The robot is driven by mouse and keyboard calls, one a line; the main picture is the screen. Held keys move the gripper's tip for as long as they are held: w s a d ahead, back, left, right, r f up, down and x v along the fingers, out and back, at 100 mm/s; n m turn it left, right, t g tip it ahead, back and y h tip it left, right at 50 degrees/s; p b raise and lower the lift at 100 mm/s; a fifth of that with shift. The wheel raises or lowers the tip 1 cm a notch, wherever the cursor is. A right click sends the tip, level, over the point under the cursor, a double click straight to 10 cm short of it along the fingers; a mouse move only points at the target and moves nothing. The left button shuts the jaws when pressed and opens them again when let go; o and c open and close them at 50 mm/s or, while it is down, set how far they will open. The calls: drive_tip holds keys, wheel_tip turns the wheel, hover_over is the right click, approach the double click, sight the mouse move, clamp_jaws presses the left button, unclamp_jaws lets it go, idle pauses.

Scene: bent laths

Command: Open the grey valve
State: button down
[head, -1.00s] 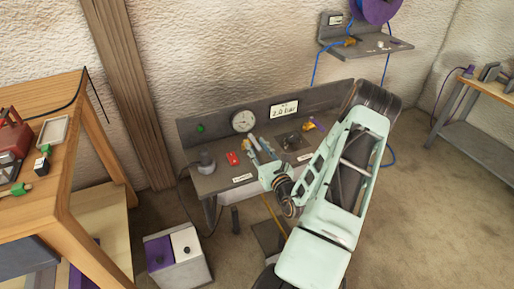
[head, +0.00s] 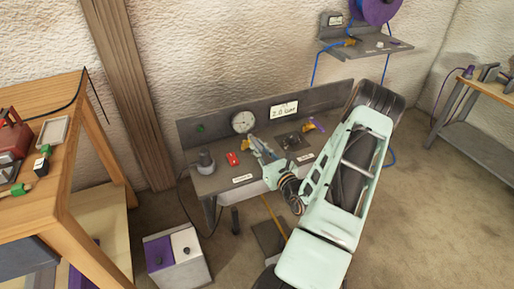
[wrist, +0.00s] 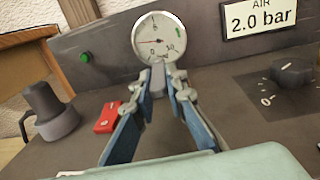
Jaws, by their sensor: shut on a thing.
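My gripper (wrist: 158,94) has its two blue-padded fingers closed in on a small grey handle (wrist: 158,80), which shows between the fingertips just below the gauge. I take this handle to be the grey valve's; its body is mostly hidden by the fingers. In the head view my gripper (head: 256,142) reaches over the bench, in front of the round gauge (head: 244,121). The handle is too small to make out there.
A red part (wrist: 109,117) and a dark grey knob-like fitting (wrist: 52,113) stand left of my fingers. A dark dial (wrist: 291,72) is to the right, under the "2.0 bar" sign (wrist: 264,17). The back panel (head: 222,123) rises close behind.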

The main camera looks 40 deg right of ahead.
drive_tip(key=shift+d+n+y+b, duration=0.3)
drive_tip(key=shift+n+y, duration=0.3)
drive_tip(key=shift+y, duration=0.35)
drive_tip(key=shift+d+n+y+b, duration=0.2)
drive_tip(key=shift+d+n+y, duration=0.15)
drive_tip(key=shift+n+y, duration=0.4)
drive_tip(key=shift+d+n+y+b, duration=0.25)
drive_tip(key=shift+d+n+y, duration=0.15)
drive_tip(key=shift+y, duration=0.7)
drive_tip(key=c, duration=1.9)
unclamp_jaws()
drive_tip(key=shift+a, duration=0.1)
drive_tip(key=shift+c, duration=0.2)
drive_tip(key=shift+s, duration=0.1)
drive_tip(key=s+d, duration=0.2)
drive_tip(key=s, duration=0.9)
drive_tip(key=shift+s, duration=0.35)
